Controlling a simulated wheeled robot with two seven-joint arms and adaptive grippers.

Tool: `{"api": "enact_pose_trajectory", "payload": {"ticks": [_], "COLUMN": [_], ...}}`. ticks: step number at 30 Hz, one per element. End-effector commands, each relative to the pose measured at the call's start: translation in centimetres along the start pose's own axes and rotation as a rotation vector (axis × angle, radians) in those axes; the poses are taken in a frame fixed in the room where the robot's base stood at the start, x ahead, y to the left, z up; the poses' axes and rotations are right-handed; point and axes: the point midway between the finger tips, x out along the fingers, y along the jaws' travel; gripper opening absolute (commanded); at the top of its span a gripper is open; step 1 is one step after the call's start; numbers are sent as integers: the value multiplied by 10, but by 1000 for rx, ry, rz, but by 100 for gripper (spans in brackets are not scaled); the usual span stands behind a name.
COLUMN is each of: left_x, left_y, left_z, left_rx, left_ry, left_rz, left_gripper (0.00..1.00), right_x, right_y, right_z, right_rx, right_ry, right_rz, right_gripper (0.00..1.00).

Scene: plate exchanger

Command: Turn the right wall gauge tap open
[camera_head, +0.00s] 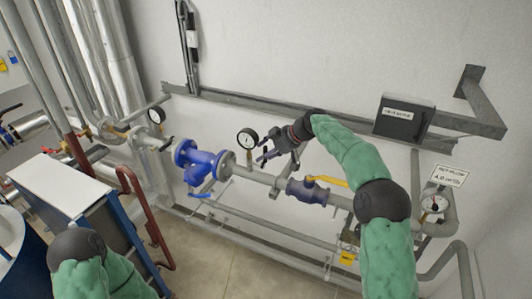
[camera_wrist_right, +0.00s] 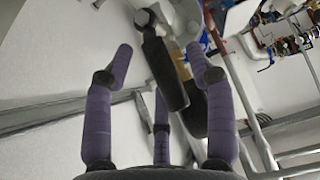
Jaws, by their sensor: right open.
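A round white wall gauge (camera_head: 247,139) stands on the pipe in the middle of the head view. My right gripper (camera_head: 265,157) is open just right of and below this gauge's dial. It hides the fitting under the dial, so I cannot see the tap's position there. In the right wrist view, a dark lever-like part (camera_wrist_right: 162,65) with a brass-coloured piece beside it lies between the spread purple fingers of my right gripper (camera_wrist_right: 160,70). I cannot tell whether the fingers touch it. My left arm shows at the lower left; its gripper is out of view.
A second gauge (camera_head: 156,115) stands further left, and another dial (camera_head: 434,204) is at the right. A blue valve body (camera_head: 204,163) and a yellow-handled valve (camera_head: 326,181) sit on the same pipe, close around my right gripper. A grey box (camera_head: 404,117) is on the wall rail.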

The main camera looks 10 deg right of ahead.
Motion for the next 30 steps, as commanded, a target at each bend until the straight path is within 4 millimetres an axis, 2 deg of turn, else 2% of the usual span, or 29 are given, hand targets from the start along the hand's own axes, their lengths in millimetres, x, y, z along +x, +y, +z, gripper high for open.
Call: {"api": "enact_pose_trajectory", "payload": {"ticks": [5, 8, 21, 25, 30], "left_x": [0, 0, 0, 0, 0], "left_y": [0, 0, 0, 0, 0], "left_z": [0, 0, 0, 0, 0], "left_rx": [0, 0, 0, 0, 0], "left_ry": [0, 0, 0, 0, 0], "left_rz": [0, 0, 0, 0, 0], "left_gripper": [40, 40, 40, 40, 40], "right_x": [-7, -20, -101, -113, -120], "right_y": [0, 1, 1, 1, 0], "right_z": [-1, -1, 0, 0, 0], "right_rx": [-1, -1, 1, 1, 1], "right_ry": [1, 2, 1, 0, -1], "right_rz": [2, 4, 3, 1, -1], "right_gripper": [56, 56, 56, 56, 56]}}
